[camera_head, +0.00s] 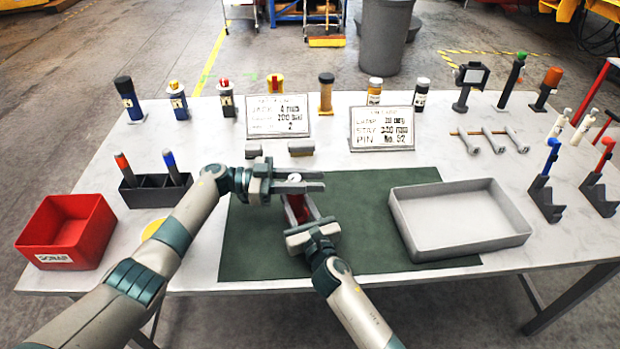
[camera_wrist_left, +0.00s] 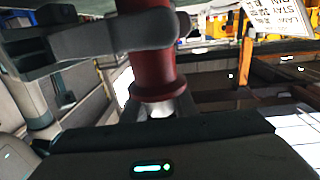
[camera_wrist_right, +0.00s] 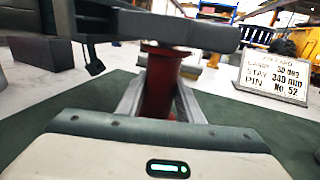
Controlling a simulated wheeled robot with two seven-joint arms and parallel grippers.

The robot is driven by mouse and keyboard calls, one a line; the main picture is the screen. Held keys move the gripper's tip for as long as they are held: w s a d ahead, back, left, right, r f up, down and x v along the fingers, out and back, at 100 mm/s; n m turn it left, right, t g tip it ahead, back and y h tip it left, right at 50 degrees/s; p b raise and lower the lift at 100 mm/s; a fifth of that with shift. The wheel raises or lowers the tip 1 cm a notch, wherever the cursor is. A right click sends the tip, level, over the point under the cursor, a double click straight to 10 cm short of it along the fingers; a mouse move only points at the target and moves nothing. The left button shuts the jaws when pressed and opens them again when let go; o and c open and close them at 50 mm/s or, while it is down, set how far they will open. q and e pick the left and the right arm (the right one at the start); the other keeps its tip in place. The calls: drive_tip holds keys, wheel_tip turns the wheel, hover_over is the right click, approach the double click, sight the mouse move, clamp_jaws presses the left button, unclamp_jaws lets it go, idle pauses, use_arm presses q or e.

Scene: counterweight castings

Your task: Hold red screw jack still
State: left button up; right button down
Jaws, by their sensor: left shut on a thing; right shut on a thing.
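The red screw jack (camera_head: 299,210) stands on the green mat (camera_head: 350,205), mostly hidden in the head view by my grippers; a pale round top (camera_head: 294,178) shows between the left fingers. My left gripper (camera_head: 305,182) comes from the left and is shut on the upper part. In the left wrist view the red body (camera_wrist_left: 152,72) shows behind a grey finger. My right gripper (camera_head: 298,203) reaches from the front and is shut on the body lower down. In the right wrist view the red column (camera_wrist_right: 160,85) with its flange rises between the fingers; the left arm crosses above.
A grey tray (camera_head: 520,240) lies right of the jack, partly on the mat. A red scrap bin (camera_head: 95,245) and a dark holder (camera_head: 135,198) stand at left. Two signs (camera_head: 279,117) (camera_head: 382,130) and several cylinders line the back. Stands and hooks fill the right side.

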use_arm(q)
drive_tip(key=shift+s+f+m+g+y, duration=0.15)
drive_tip(key=shift+m+g, duration=0.35)
drive_tip(key=shift+g, duration=0.3)
drive_tip(key=shift+s+f+m+g+y, duration=0.15)
drive_tip(key=shift+m+g, duration=0.35)
drive_tip(key=shift+g, duration=0.3)
drive_tip(key=shift+s+a+r+g, duration=0.1)
drive_tip(key=shift+g, duration=0.2)
drive_tip(key=o, duration=1)
drive_tip(key=shift+o, duration=0.2)
drive_tip(key=shift+r, duration=0.1)
drive_tip(key=shift+r, duration=0.15)
wheel_tip(320, 180, up, 10)
